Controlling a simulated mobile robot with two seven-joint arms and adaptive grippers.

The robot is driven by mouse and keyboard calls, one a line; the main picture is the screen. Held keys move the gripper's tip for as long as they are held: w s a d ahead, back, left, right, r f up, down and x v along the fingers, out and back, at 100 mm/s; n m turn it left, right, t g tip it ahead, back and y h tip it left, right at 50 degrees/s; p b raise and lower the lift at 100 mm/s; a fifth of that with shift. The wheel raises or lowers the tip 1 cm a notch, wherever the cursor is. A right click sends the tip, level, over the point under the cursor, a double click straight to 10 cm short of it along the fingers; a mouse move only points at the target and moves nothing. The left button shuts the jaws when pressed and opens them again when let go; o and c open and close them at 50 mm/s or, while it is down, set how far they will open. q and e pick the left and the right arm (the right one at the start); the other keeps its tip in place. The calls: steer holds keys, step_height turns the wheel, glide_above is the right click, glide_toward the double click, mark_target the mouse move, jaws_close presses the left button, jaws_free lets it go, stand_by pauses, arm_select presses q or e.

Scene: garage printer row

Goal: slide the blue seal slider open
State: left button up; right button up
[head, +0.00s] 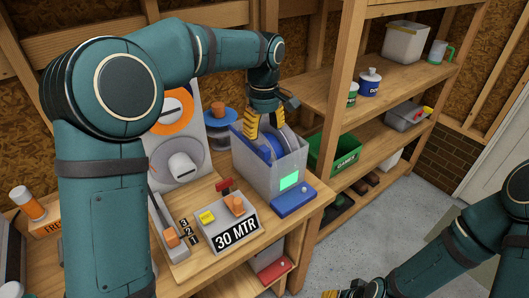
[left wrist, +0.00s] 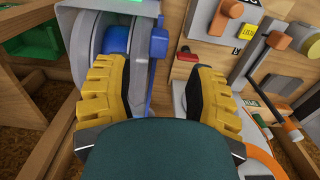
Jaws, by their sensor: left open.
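A grey open-topped box (head: 268,176) stands on the workbench with a spool (head: 287,141) inside. A blue strip (head: 249,145), which looks like the seal slider, runs along the box's left top edge. In the left wrist view this blue piece (left wrist: 158,46) shows beside the spool, between and beyond my fingers. My left gripper (head: 263,131) points down over the box's left rim, its yellow fingers apart and empty. In the left wrist view the open fingers (left wrist: 155,70) straddle the box wall; contact cannot be told.
A blue pad (head: 294,201) lies at the box's front. The "30 MTR" panel (head: 228,226) with orange and red knobs is left of it. A white unit with a knob (head: 180,150) stands behind. Shelves (head: 332,88) rise at right with a green bin (head: 335,154).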

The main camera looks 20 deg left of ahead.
mark_target(264, 148)
arm_select(q)
step_height(264, 148, down, 8)
steer(key=shift+w+r+b, duration=0.1)
steer(key=shift+b, duration=0.55)
jaws_close()
